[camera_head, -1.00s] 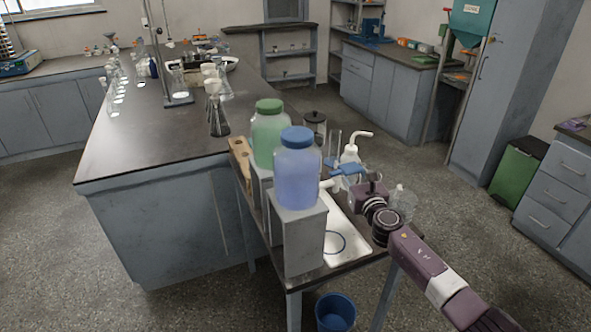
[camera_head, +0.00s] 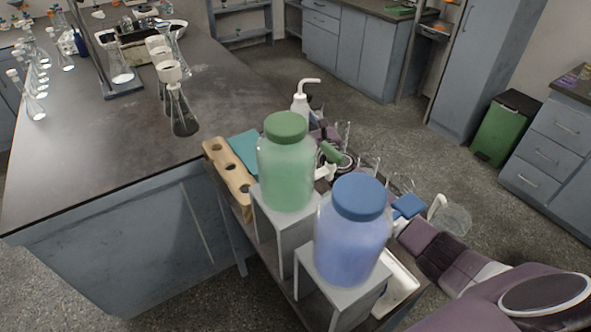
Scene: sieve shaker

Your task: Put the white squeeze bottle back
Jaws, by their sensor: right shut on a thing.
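The white squeeze bottle (camera_head: 301,104), with its bent white spout, shows in the head view just beyond the green-lidded jar. It looks upright; its lower part is hidden by the jar. My right gripper (camera_head: 317,124) is shut on the bottle from the right. The fingers are mostly hidden behind the jar, and only purple and dark wrist parts show. I cannot tell how far the bottle's base is from any surface. My left gripper is not in view.
The green-lidded jar (camera_head: 287,172) and blue-lidded jar (camera_head: 350,232) stand on grey stands in front. A wooden rack (camera_head: 229,172) is left of them. Several flasks, one at the near end (camera_head: 181,112), stand on the dark bench (camera_head: 110,150), whose near part is clear.

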